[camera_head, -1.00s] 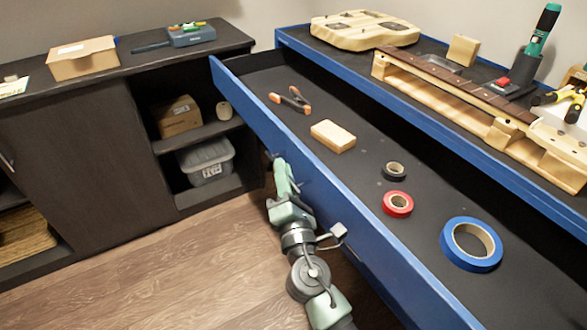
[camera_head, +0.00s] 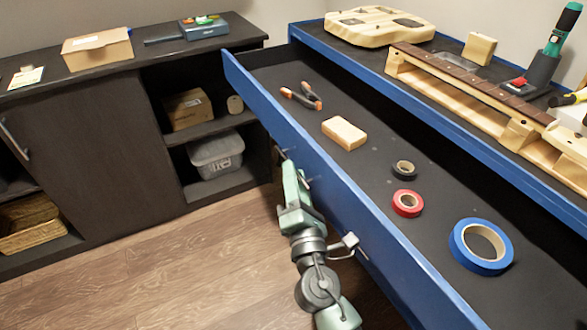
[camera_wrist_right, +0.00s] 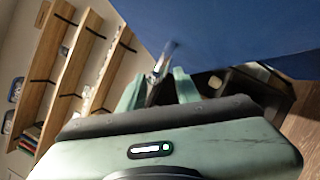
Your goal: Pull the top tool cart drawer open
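The top drawer (camera_head: 330,190) of the blue tool cart (camera_head: 420,82) is pulled far out, and its dark inside shows. My right gripper (camera_head: 288,165) is at the outer side of the drawer's blue front, by its handle. In the right wrist view the two green fingers (camera_wrist_right: 158,88) stand apart, with the metal handle (camera_wrist_right: 161,62) at the gap between them. No finger is seen pressed on the handle, though contact is hard to judge. The blue drawer front (camera_wrist_right: 220,30) fills the upper right there. My left gripper is not in view.
In the drawer lie a clamp (camera_head: 301,96), a wood block (camera_head: 344,133), and black (camera_head: 403,170), red (camera_head: 407,203) and blue (camera_head: 481,246) tape rolls. A dark cabinet (camera_head: 90,160) stands at left. Wooden floor (camera_head: 200,260) is free between cabinet and drawer.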

